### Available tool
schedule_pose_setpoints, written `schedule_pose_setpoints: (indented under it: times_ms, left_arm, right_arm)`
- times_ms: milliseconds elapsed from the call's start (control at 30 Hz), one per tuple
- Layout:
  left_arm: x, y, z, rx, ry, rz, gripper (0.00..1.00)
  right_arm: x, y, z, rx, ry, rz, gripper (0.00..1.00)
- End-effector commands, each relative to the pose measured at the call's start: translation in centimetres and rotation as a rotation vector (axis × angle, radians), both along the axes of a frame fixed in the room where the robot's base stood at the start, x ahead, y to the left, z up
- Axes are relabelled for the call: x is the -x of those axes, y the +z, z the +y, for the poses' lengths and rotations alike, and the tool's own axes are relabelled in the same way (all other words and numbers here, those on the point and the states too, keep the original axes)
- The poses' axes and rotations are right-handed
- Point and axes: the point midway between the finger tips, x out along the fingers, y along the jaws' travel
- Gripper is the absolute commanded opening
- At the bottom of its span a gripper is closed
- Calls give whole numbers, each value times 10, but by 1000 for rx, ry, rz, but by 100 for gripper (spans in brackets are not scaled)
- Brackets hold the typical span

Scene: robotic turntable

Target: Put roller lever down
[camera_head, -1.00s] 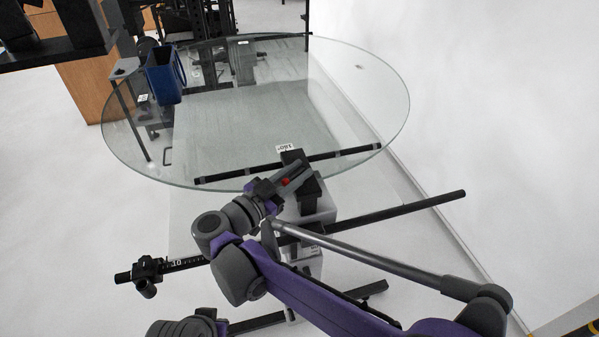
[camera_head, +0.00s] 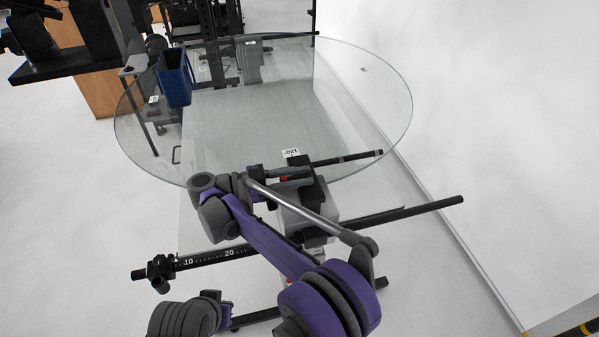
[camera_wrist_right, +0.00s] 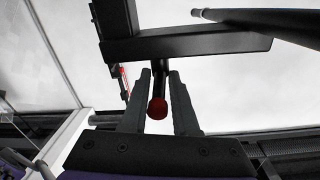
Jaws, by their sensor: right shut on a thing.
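The roller lever, a dark handle with a red end (camera_head: 284,178), is at the near edge of the round glass disc in the head view. My right gripper (camera_head: 277,176) is at the lever, partly hidden by its own arm. In the right wrist view, the fingers (camera_wrist_right: 161,77) are shut on the dark lever (camera_wrist_right: 160,66). Its red end (camera_wrist_right: 157,108) shows between them, towards the palm. The lever joins a black bar (camera_wrist_right: 195,46) beyond the fingertips. My left gripper is not in view.
The round glass disc (camera_head: 370,105) lies beyond the arm. A dark roller bar (camera_head: 350,157) runs along its near edge. A long black rail with a scale (camera_head: 205,258) lies nearer. A blue bin (camera_head: 174,80) stands at the far left. Floor at the right is clear.

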Motion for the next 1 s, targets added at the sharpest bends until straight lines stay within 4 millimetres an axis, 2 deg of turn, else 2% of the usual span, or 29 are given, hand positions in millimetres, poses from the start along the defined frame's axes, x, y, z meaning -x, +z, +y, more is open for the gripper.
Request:
schedule_pose_setpoints:
  times_ms: [367, 400, 500, 833, 1000]
  left_arm:
    - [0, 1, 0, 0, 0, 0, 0]
    - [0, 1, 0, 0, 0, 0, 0]
    - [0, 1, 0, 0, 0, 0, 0]
    - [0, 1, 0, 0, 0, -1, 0]
    - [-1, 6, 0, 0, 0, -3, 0]
  right_arm:
    - [-1, 1, -1, 3, -5, -3, 0]
    - [-1, 2, -1, 3, -5, -3, 30]
    - [-1, 1, -1, 3, -5, -3, 47]
    - [-1, 2, -1, 2, -4, -2, 47]
    - [-6, 9, -7, 2, -3, -3, 47]
